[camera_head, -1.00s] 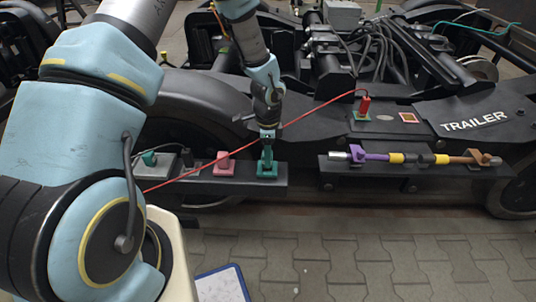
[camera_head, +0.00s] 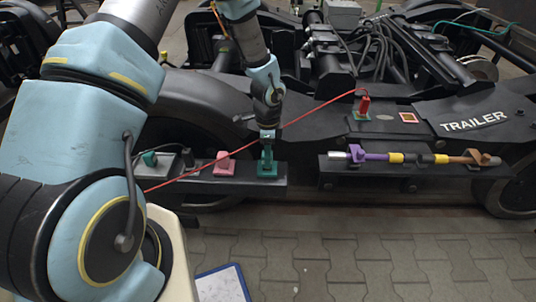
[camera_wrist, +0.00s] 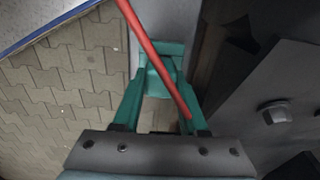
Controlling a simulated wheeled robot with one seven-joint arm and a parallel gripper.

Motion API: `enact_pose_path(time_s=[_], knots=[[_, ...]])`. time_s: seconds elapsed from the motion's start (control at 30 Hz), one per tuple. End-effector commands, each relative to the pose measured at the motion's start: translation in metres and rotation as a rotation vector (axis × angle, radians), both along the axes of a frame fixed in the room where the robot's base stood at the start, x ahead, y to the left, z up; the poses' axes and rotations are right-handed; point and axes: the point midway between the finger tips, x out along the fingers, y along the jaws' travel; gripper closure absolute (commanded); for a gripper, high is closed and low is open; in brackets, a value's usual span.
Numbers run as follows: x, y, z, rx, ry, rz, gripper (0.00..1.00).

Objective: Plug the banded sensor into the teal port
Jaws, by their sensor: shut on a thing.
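My gripper (camera_head: 267,148) is upright right above the teal port (camera_head: 267,171) on the dark ledge. It is shut on a teal piece (camera_wrist: 160,75) at the port; finger and piece edges are hard to separate. A rod with yellow bands (camera_head: 397,158), probably the banded sensor, lies level on the right-hand ledge between a purple holder (camera_head: 357,154) and a brown holder (camera_head: 482,157). Its silver tip points left. My gripper is well to the left of it. The inside of the teal port is hidden.
A pink port (camera_head: 225,164) and a grey block with a teal knob (camera_head: 150,159) stand left of the teal port. A red cable (camera_head: 310,115) runs from a red plug (camera_head: 365,105) diagonally past my gripper and crosses the wrist view (camera_wrist: 145,40). Paved floor in front is mostly clear.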

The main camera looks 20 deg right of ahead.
Motion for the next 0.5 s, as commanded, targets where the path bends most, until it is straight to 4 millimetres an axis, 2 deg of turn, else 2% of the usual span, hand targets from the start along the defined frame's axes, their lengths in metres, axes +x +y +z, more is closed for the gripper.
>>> enact_pose_path(time_s=[0.5], knots=[[0.0000,-0.0001,-0.0065,0.000,0.000,0.000,1.00]])
